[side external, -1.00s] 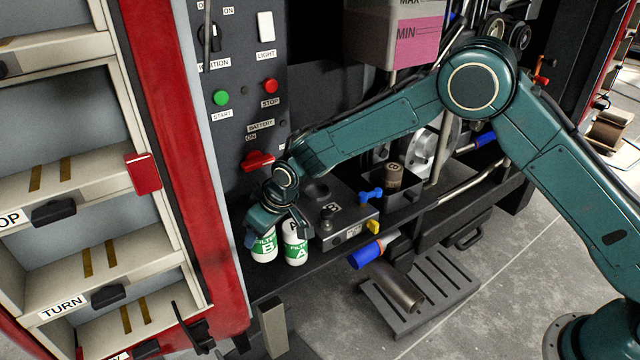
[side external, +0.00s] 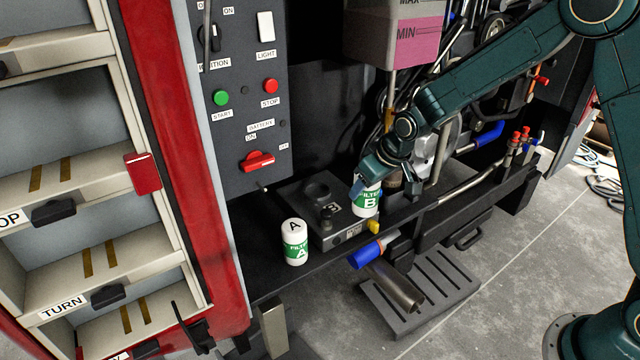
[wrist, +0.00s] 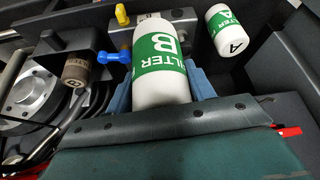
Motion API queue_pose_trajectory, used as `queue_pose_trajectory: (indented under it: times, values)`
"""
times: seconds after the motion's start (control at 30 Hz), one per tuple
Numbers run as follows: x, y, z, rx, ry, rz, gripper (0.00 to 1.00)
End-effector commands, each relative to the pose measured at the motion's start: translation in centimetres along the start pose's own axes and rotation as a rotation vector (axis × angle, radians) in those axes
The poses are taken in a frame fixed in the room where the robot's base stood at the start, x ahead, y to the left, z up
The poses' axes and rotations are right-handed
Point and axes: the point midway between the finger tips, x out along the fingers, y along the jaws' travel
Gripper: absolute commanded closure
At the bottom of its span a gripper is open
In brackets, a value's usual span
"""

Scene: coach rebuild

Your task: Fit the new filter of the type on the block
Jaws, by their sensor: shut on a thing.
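My gripper (side external: 376,182) is shut on the white and green filter B (side external: 366,203), held upright at the right end of the grey block (side external: 330,215). In the wrist view filter B (wrist: 162,62) lies between the blue fingers. I cannot tell whether it touches anything below. Filter A (side external: 295,245), also white and green, stands upright on the shelf left of the block; it also shows in the wrist view (wrist: 228,32). A brown used-looking filter (wrist: 77,70) marked B sits in a dark holder beside the block; my gripper mostly hides it in the side view.
A blue-handled valve (wrist: 115,58) and a yellow knob (side external: 374,227) are close to the held filter. A blue-ended pipe (side external: 366,255) juts out below the shelf edge. The pink-filled tank (side external: 398,35) hangs above. The shelf around filter A is clear.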

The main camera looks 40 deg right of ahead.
Motion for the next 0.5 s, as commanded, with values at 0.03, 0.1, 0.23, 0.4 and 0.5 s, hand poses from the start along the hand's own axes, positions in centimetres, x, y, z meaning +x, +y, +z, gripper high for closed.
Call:
queue_pose_trajectory:
  times: [0.03, 0.1, 0.23, 0.4, 0.5]
  values:
    - [-0.6, 1.6, 0.7, 0.019, 0.002, 0.009, 0.72]
    - [-1.1, 3.3, 1.6, 0.036, 0.002, 0.018, 0.72]
    - [-1.9, 5.5, 3.1, 0.059, 0.002, 0.028, 0.72]
    - [-2.8, 7.5, 4.6, 0.081, 0.003, 0.040, 0.72]
    - [-3.2, 8.3, 5.4, 0.094, 0.002, 0.046, 0.72]
